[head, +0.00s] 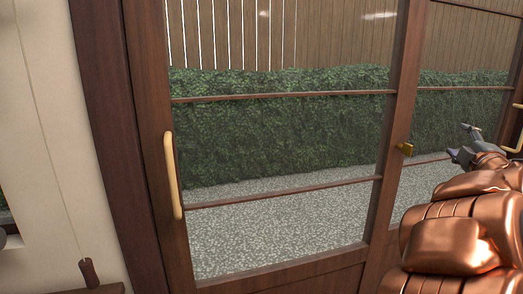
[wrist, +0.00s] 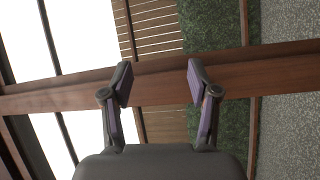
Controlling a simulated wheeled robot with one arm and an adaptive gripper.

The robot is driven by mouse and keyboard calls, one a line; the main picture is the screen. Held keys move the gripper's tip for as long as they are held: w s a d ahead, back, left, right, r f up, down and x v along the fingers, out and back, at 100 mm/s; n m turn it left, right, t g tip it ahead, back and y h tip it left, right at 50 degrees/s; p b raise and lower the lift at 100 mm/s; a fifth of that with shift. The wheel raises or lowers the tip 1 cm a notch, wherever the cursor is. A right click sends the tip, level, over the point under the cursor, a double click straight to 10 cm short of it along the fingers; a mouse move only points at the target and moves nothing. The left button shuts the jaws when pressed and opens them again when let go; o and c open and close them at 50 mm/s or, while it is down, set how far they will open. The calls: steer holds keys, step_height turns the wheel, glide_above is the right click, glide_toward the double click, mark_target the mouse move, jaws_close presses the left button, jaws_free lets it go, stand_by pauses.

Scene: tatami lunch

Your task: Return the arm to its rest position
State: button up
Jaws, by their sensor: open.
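My gripper (head: 462,141) is at the right in the head view, at the end of my copper-coloured arm, in front of the right glass door panel. In the wrist view my gripper (wrist: 158,83) has its two fingers spread apart with nothing between them. Beyond the fingers a brown wooden door frame member (wrist: 285,71) runs across the wrist view. No object is held.
A wood-framed glass door (head: 179,240) fills the middle, with a pale vertical handle (head: 172,175) on its left side. A hedge (head: 280,130) and gravel (head: 280,235) show through the glass. A pale wall (head: 60,130) is left.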

steer(key=s+a+f+m+g+h, duration=0.2)
steer(key=s+a+f+m+g, duration=0.25)
steer(key=f+m, duration=0.3)
steer(key=s+a+f+m+g+h, duration=0.1)
steer(key=s+a+f+m+g, duration=0.2)
steer(key=s+f+m+g, duration=0.45)
steer(key=s+a+f+n+g+y, duration=0.1)
steer(key=s+a+f+g+y, duration=0.2)
steer(key=s+a+f, duration=0.65)
steer(key=s+a+f+g+y, duration=0.35)
steer(key=s+a+f, duration=0.35)
steer(key=a, duration=0.5)
steer(key=s+a+n+g+y, duration=0.1)
steer(key=s+a+g+y, duration=0.15)
steer(key=s+a, duration=0.5)
step_height(320, 180, up, 20)
steer(key=s+d+t+p, duration=0.1)
steer(key=p, duration=1.8)
steer(key=shift+s+d+h+p, duration=0.2)
steer(key=shift+h+p, duration=0.1)
steer(key=shift+h, duration=0.1)
